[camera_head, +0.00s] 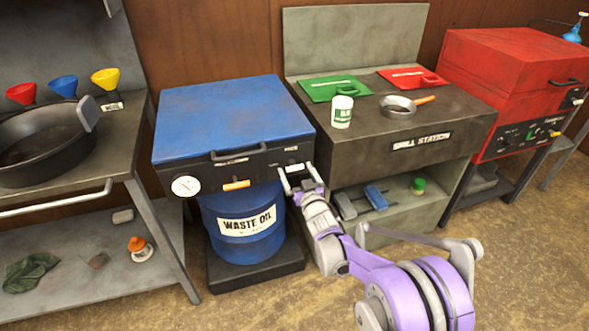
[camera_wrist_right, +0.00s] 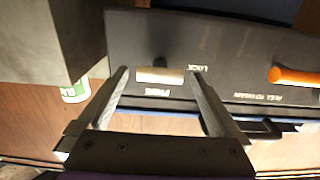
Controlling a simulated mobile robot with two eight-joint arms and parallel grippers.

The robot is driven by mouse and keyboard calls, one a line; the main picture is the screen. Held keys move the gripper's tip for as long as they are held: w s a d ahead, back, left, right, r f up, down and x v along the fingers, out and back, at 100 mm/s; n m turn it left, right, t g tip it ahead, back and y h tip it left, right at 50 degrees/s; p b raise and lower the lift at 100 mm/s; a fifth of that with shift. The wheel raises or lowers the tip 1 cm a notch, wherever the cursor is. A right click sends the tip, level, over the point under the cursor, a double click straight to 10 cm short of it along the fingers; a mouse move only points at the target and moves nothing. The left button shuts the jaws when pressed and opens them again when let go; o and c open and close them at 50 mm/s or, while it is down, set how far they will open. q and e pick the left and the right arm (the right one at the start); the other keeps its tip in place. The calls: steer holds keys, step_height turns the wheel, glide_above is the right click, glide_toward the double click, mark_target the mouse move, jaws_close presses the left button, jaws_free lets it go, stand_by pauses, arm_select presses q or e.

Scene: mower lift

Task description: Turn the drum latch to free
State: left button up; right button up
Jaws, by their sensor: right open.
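The waste oil drum (camera_head: 243,213) is blue and stands under a blue-lidded cabinet (camera_head: 232,112) with a dark front panel. The drum latch shows in the right wrist view as a short cream bar (camera_wrist_right: 160,76) on that panel, lying level in the picture. The words FREE and LOCK are printed beside it. My right gripper (camera_head: 298,178) is in front of the panel's right end. In the wrist view its open fingers (camera_wrist_right: 162,90) stand on both sides of the bar, with gaps; contact cannot be seen. My left gripper is not in view.
An orange handle (camera_head: 236,184) and a round gauge (camera_head: 186,186) are on the same panel, with a dark lid handle (camera_head: 239,154) above. A grey station (camera_head: 400,150) stands close on the right. A workbench (camera_head: 120,150) with a black pan stands left.

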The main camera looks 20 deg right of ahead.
steer(key=shift+w, duration=1.05)
steer(key=c, duration=1)
